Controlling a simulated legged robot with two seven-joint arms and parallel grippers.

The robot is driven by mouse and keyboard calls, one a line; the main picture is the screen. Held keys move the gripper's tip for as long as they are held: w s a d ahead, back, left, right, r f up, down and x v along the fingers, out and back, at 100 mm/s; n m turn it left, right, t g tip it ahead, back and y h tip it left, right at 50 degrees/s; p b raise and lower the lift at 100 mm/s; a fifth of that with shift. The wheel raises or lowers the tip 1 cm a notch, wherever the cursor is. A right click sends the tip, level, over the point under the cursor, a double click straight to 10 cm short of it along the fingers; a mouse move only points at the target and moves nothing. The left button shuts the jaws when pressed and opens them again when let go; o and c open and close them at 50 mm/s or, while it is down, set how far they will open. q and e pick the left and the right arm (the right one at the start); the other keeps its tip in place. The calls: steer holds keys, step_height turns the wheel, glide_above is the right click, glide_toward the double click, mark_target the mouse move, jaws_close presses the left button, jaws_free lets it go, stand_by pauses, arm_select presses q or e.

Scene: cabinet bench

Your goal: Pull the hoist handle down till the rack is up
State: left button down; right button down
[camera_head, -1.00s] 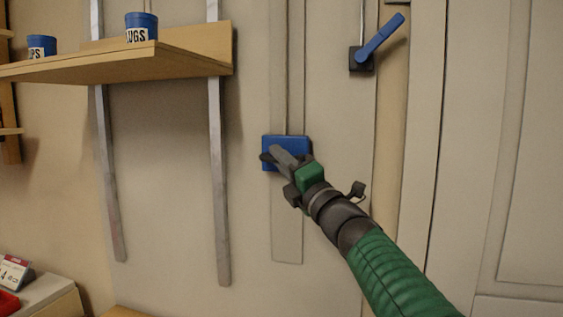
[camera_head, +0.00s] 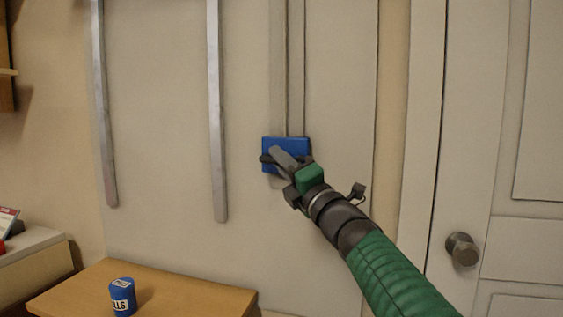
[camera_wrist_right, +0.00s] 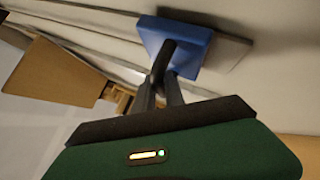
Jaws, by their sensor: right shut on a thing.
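The hoist handle is a blue block (camera_head: 285,143) on a vertical track on the wall panel, near the track's lower end. My right gripper (camera_head: 276,158) is shut on the handle, reaching from the lower right. The right wrist view also shows the blue block (camera_wrist_right: 190,42) at the dark fingers (camera_wrist_right: 165,85). The rack is out of the head view; only its two grey upright rails (camera_head: 216,130) show, left of the handle. My left gripper is not in view.
A wooden bench top (camera_head: 200,290) with a blue labelled cup (camera_head: 123,297) is at lower left. A pale counter (camera_head: 35,245) stands at the far left. A door with a round knob (camera_head: 462,249) is on the right. The wall between rails and handle is clear.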

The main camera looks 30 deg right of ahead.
steer(key=shift+w+a+f, duration=0.1)
steer(key=c, duration=1.8)
jaws_free()
steer(key=shift+c, duration=0.2)
steer(key=shift+o, duration=0.7)
steer(key=shift+w, duration=0.15)
steer(key=shift+s+f, duration=0.15)
steer(key=shift+s, duration=0.15)
steer(key=b+v, duration=1.5)
steer(key=v, duration=0.1)
